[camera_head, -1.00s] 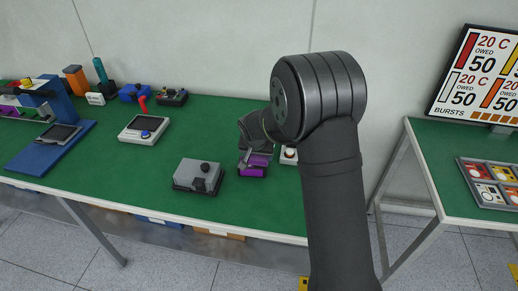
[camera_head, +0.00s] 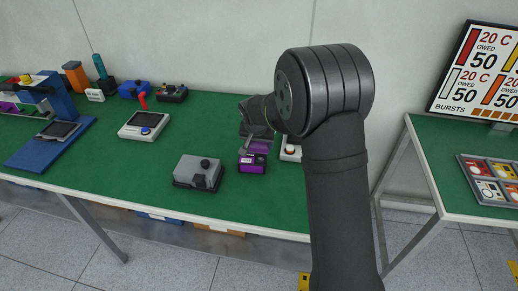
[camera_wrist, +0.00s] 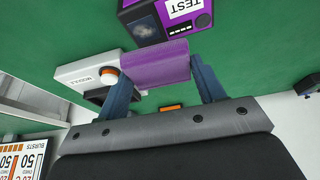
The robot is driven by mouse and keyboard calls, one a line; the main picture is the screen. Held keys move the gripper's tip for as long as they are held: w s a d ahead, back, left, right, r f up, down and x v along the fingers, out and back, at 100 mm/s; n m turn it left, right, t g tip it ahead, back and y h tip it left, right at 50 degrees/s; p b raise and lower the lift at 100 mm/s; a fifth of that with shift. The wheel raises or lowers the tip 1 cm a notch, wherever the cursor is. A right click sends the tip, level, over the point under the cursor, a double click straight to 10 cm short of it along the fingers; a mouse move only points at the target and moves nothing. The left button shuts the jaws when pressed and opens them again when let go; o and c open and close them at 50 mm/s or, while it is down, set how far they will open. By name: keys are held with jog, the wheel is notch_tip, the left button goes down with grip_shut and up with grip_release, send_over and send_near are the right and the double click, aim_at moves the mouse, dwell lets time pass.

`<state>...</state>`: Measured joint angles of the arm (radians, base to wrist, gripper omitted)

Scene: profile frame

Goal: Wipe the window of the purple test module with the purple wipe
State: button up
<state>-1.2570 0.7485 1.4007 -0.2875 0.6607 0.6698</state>
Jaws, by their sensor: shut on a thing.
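My gripper (camera_wrist: 165,75) is shut on the purple wipe (camera_wrist: 158,64), a flat purple piece between its two blue fingers. The wipe also shows in the head view (camera_head: 260,146), behind and above the purple test module (camera_head: 252,164). In the wrist view the module (camera_wrist: 190,35) is at the top, with a white TEST label and a dark window (camera_wrist: 145,28) bearing a pale, cloudy mark. The wipe's edge lies close to the module's edge in that view; I cannot tell whether they touch. My arm hides part of the gripper in the head view.
A white module with an orange button (camera_wrist: 88,73) is close beside the wipe. A grey box (camera_head: 198,172) stands left of the purple module. A grey console (camera_head: 144,125) and a blue stand (camera_head: 45,145) are farther left. Green table between them is clear.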

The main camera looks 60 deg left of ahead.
jog(key=shift+r, duration=2.65)
jog(key=w+d+f+m+h, duration=0.1)
jog(key=w+d+f+m, duration=0.15)
jog(key=w+d, duration=1.05)
jog(key=w+d+f+m, duration=0.2)
jog(key=w+d+f, duration=0.1)
jog(key=w+d, duration=0.95)
jog(key=w+d+f+m, duration=0.1)
jog(key=d, duration=1.1)
jog(key=w+d+f+m+t+h, duration=0.1)
jog(key=w+d+f+m, duration=0.1)
jog(key=d, duration=0.9)
jog(key=w+d+f+m+h, duration=0.1)
jog(key=d, duration=1.1)
jog(key=shift+w+d+f, duration=0.3)
jog(key=shift+w, duration=0.1)
jog(key=shift+a+m, duration=0.1)
jog(key=shift+m, duration=0.15)
